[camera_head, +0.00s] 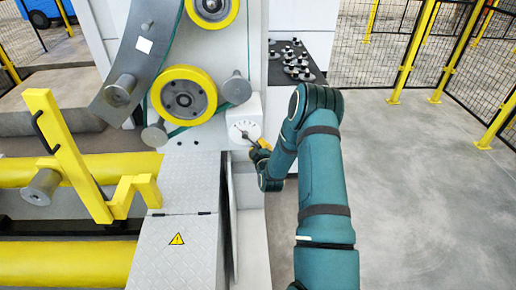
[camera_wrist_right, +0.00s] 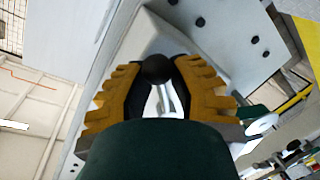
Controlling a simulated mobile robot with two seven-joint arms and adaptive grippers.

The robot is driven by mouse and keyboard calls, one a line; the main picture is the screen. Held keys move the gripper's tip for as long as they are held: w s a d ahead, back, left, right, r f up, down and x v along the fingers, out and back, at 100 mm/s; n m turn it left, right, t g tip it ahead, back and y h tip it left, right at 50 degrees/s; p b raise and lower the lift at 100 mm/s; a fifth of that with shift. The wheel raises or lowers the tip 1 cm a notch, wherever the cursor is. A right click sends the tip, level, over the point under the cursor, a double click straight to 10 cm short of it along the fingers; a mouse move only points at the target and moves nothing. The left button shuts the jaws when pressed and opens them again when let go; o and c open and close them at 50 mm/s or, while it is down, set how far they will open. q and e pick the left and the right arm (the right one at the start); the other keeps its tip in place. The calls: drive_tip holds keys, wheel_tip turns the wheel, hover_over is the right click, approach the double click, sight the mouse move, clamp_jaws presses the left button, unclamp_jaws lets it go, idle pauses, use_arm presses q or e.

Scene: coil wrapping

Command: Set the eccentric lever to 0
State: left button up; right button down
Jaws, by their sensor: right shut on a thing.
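The eccentric lever (camera_head: 246,134) sits on a white dial plate (camera_head: 246,112) with a scale, on the front of the machine. Its arm points down and to the right from the dial; the numbers on the scale are too small to read. My right gripper (camera_head: 260,150) is at the lever's lower right end. In the right wrist view, the yellow-brown fingers of my right gripper (camera_wrist_right: 158,75) are closed around the lever's black ball knob (camera_wrist_right: 157,69), with the pale lever rod (camera_wrist_right: 166,98) behind it. My left gripper is out of view.
Yellow rollers (camera_head: 184,95) and a grey curved guard stand left of the dial. A metal cover (camera_head: 180,245) with a warning sign lies below. A black panel with several knobs (camera_head: 296,62) is behind. Grey floor to the right is open up to the yellow-post fence.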

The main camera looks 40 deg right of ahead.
drive_tip(key=shift+d, duration=0.1)
drive_tip(key=c, duration=0.8)
unclamp_jaws()
drive_tip(key=shift+o, duration=0.2)
drive_tip(key=v, duration=1.2)
